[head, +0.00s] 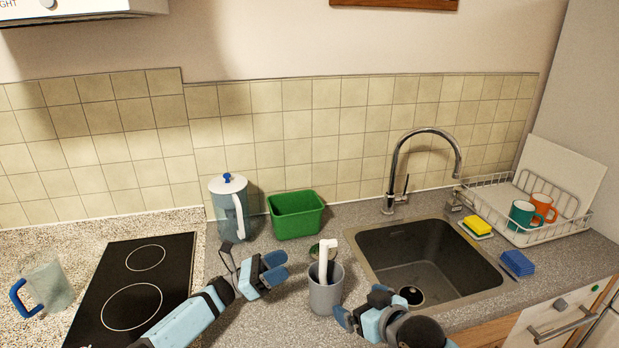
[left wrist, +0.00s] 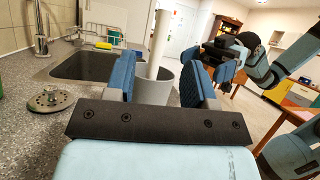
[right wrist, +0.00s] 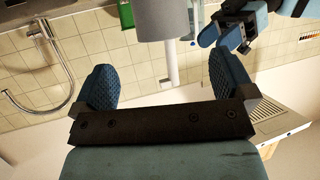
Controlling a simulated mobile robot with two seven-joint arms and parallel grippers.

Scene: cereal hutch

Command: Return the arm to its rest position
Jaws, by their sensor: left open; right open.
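My left gripper (head: 275,267) is open and stands left of a grey cup (head: 325,291) on the counter, apart from it. The cup holds an upright white stick-like handle (head: 329,258). In the left wrist view, the open fingers (left wrist: 160,78) are empty, with the cup (left wrist: 153,88) beyond them. My right gripper (head: 362,305) is open at the counter's front, right of the cup. In the right wrist view, its fingers (right wrist: 163,82) are spread, and the cup (right wrist: 160,18) and white handle (right wrist: 171,62) appear upside down beyond them.
A sink (head: 425,262) with a tap lies right of the cup. A green bin (head: 296,215) and a pitcher (head: 229,212) stand behind. A black hob (head: 135,285) and a clear jug (head: 47,285) are left. A dish rack (head: 530,210) with mugs is far right.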

